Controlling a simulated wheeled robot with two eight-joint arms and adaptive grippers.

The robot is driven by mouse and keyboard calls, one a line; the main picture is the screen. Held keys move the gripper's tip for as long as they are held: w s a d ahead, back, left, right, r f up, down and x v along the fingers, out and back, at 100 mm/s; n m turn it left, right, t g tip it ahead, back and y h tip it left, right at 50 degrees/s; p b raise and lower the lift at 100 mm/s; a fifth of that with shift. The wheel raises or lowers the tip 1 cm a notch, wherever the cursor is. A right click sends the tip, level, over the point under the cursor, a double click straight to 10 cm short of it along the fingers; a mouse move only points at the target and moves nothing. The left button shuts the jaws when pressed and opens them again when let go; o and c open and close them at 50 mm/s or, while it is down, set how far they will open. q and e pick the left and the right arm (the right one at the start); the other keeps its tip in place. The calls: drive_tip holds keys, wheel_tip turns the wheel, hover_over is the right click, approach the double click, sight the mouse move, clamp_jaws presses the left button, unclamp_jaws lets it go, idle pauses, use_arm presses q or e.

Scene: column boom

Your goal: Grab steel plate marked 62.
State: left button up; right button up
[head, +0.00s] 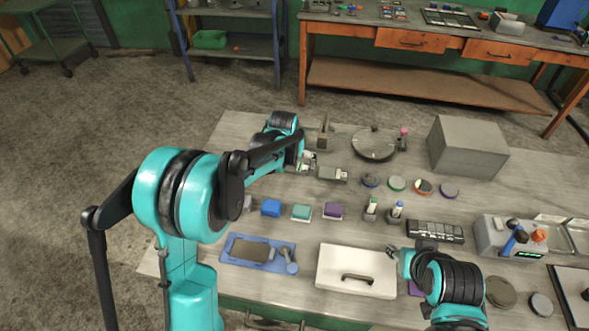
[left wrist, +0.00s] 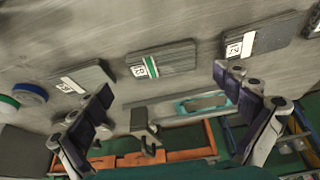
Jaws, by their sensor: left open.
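Three grey steel plates with white number labels lie in the left wrist view: a left plate (left wrist: 88,77), a middle plate (left wrist: 175,60) with a green stripe beside its label, and a right plate (left wrist: 265,33). The labels are small and tilted; I cannot read 62 with certainty on any. My left gripper (left wrist: 162,84) is open and empty, its fingertips either side of the middle plate's near edge. In the head view my left gripper (head: 312,163) is beside a small grey plate (head: 333,174). My right gripper (head: 393,254) is small by the white lid; its jaws are unclear.
Coloured discs (head: 397,183), a large grey box (head: 468,147) and a round dish (head: 374,144) stand around the plates. Coloured blocks (head: 302,212), a blue tray (head: 232,253) and a white handled lid (head: 345,261) lie nearer. An orange workbench (head: 411,40) stands behind.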

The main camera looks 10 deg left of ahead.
sight(295, 166)
use_arm(q)
drive_tip(key=b+x, duration=0.2)
drive_tip(key=x, duration=0.2)
drive_tip(key=shift+w+a+r, duration=0.1)
drive_tip(key=shift+w+a, duration=0.05)
drive_tip(key=shift+w, duration=0.05)
drive_tip(key=shift+w+f, duration=0.2)
drive_tip(key=shift+f, duration=0.15)
drive_tip(key=shift+r, duration=0.1)
drive_tip(key=shift+s, duration=0.1)
drive_tip(key=shift+c, duration=1.3)
drive_tip(key=c, duration=1.4)
drive_tip(key=shift+r, duration=0.1)
